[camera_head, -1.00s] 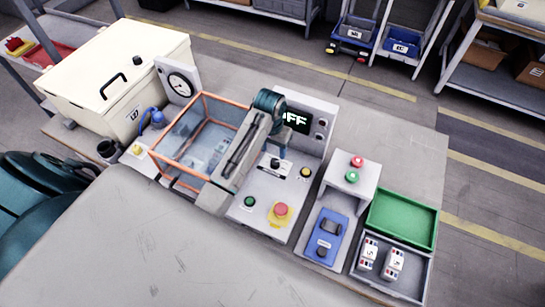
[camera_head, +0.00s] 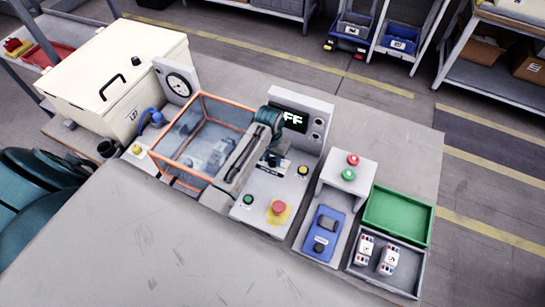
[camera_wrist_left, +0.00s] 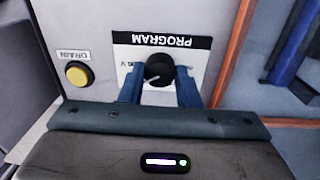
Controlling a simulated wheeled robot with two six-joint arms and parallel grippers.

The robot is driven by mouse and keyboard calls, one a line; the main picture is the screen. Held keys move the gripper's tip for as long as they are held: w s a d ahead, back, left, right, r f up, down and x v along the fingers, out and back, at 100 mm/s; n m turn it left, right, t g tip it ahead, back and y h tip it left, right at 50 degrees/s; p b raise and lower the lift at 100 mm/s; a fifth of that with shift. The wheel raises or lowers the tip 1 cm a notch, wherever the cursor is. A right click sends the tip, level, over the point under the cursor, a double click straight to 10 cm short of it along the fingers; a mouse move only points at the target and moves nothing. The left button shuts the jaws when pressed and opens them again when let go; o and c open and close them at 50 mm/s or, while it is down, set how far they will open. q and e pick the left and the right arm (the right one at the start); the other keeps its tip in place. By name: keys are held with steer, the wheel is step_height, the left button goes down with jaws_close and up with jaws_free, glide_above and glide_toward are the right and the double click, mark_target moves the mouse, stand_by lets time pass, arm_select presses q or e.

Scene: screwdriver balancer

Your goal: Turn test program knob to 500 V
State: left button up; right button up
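The black program knob (camera_wrist_left: 158,70) sits on the tester's front under the PROGRAM label, which is upside down in the left wrist view. A white pointer line shows on the knob. The label's voltage marks are mostly hidden; one "V" shows. My left gripper (camera_wrist_left: 160,82) has its two blue fingers on either side of the knob, seemingly with small gaps. In the head view my left gripper (camera_head: 277,158) is at the front of the tester (camera_head: 262,190) and hides the knob there. The display (camera_head: 294,120) shows "FF", its left part covered. My right gripper is not in view.
A yellow DRAIN button (camera_wrist_left: 77,74) is beside the knob. An orange-framed clear box (camera_head: 200,140) stands close on the left. A red stop button (camera_head: 278,208) and green button (camera_head: 248,199) are below. A blue device (camera_head: 323,235) and green tray (camera_head: 398,214) are right.

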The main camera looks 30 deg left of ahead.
arm_select(q)
steer(key=shift+m, duration=0.4)
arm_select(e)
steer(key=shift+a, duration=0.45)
arm_select(q)
steer(key=shift+m, duration=2.7)
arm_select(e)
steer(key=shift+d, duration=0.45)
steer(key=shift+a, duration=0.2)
arm_select(q)
steer(key=o, duration=1)
steer(key=shift+c, duration=0.2)
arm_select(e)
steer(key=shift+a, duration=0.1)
